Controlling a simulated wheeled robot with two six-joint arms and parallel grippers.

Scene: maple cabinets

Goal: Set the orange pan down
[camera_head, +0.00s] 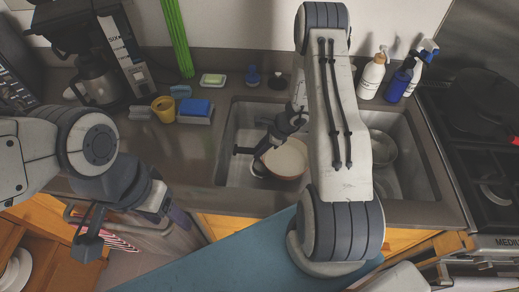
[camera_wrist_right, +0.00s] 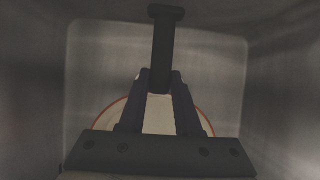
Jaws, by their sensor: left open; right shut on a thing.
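The orange pan (camera_head: 286,160) is inside the left basin of the sink, with a pale inside and an orange rim. Its dark handle (camera_head: 243,151) points left. My right gripper (camera_head: 264,147) reaches down into the basin and is shut on the handle. In the right wrist view the handle (camera_wrist_right: 163,45) runs up from between the fingers, and part of the pan (camera_wrist_right: 160,117) shows behind them. I cannot tell whether the pan touches the basin floor. My left gripper (camera_head: 134,229) is open and empty, in front of the counter at the lower left.
The sink's right basin holds a metal pot (camera_head: 381,148). A yellow cup (camera_head: 163,109), a blue sponge (camera_head: 194,107) and a coffee maker (camera_head: 98,79) stand on the left counter. Spray bottles (camera_head: 397,86) stand behind the sink. A stove (camera_head: 485,160) is at right. The counter left of the sink has bare room.

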